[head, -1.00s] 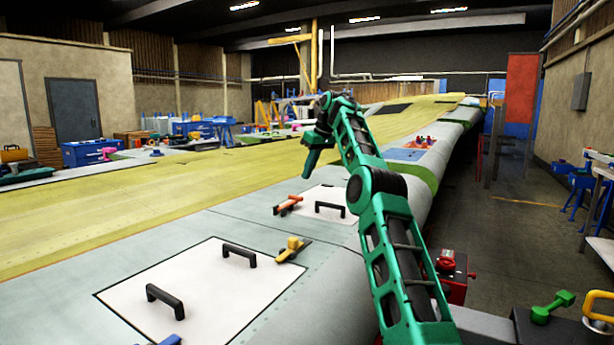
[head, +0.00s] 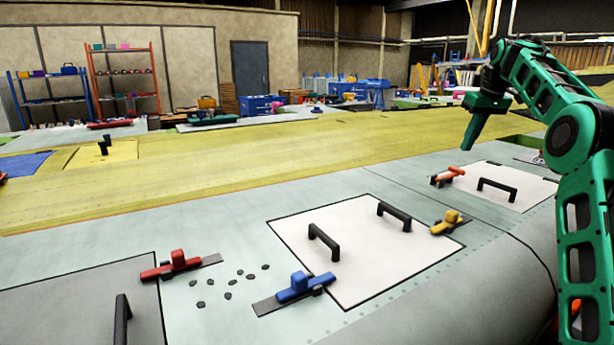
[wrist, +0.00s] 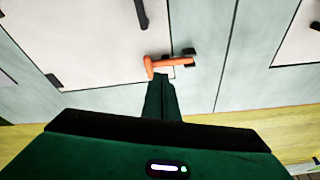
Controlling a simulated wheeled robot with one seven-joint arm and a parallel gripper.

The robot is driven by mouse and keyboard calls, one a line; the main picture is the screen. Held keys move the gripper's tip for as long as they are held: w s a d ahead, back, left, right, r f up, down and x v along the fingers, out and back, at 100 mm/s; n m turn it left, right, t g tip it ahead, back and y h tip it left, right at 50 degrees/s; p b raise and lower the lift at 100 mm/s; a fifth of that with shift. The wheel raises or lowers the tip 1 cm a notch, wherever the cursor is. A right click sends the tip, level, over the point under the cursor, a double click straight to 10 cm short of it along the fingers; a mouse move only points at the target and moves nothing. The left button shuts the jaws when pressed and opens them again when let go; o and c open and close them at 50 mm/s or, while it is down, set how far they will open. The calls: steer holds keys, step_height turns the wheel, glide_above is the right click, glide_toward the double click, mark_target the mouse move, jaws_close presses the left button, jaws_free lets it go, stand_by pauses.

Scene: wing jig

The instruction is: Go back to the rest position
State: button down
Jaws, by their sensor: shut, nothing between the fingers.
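My gripper (head: 471,136) shows at the upper right of the head view, at the end of my green arm. It points down, shut and empty, above the wing surface. In the wrist view my gripper (wrist: 164,90) reaches up from the bottom, its tip overlapping an orange clamp (wrist: 158,64) from this angle. The same orange clamp (head: 449,175) lies by the edge of the far white panel (head: 525,197) in the head view. I cannot tell the exact height of the fingertips above the surface.
A white panel (head: 350,264) with two black handles lies mid-wing. Yellow (head: 451,222), blue (head: 298,289) and red (head: 178,264) clamps sit around it. Dark pebble-like bits (head: 228,295) lie nearby. A grey panel (head: 70,310) is at left. Shelves (head: 122,80) stand at the back.

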steer(key=s+a+f+m, duration=0.1)
steer(key=s+f, duration=0.1)
steer(key=s, duration=0.7)
steer(key=s+a+f+m+g+h, duration=0.1)
steer(key=s+a+m, duration=0.1)
steer(key=s, duration=0.7)
steer(key=s+a+f+m+g, duration=0.1)
steer(key=s+f, duration=0.1)
steer(key=s, duration=0.7)
steer(key=shift+s+a+f+m+h, duration=0.2)
steer(key=shift+s+f+m+h, duration=0.05)
steer(key=shift+f+m+h, duration=0.15)
steer(key=s+a+f+m, duration=0.1)
steer(key=s+f, duration=0.4)
steer(key=s, duration=0.4)
steer(key=s+a+f+m, duration=0.1)
steer(key=s+a+f, duration=0.1)
steer(key=s+f, duration=0.4)
steer(key=s+a+f+m+g, duration=0.1)
steer(key=s+f, duration=0.4)
steer(key=s, duration=0.8)
steer(key=shift+s+a+f+m+y, duration=0.25)
steer(key=shift+s+m+y, duration=0.15)
steer(key=shift+m, duration=0.1)
